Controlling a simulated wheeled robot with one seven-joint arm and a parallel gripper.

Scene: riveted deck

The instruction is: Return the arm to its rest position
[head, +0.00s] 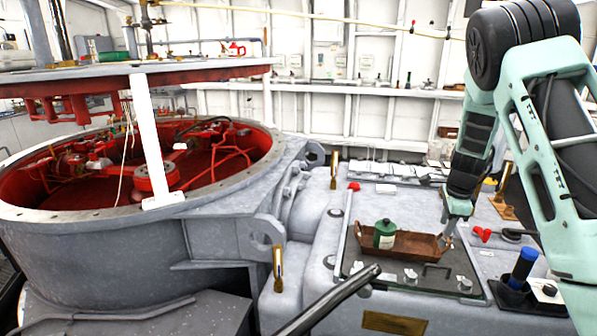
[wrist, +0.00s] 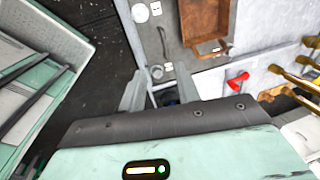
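My arm (head: 545,130) reaches in from the right and bends down toward the grey deck box. My gripper (head: 449,232) hangs at the right end of a brown tray in the head view. In the wrist view my gripper (wrist: 160,85) shows two grey fingers spread apart, with nothing held between them. A dark blue thing is partly seen beyond the gap. The tray also shows at the top of the wrist view (wrist: 205,22). Whether a finger touches the tray I cannot tell.
A red handle (head: 482,234) and a blue-topped cylinder (head: 523,265) stand right of the tray. Brass posts (head: 503,177) rise behind. A dark rail (head: 330,300) crosses in front. A large round housing with a red interior (head: 215,170) fills the left.

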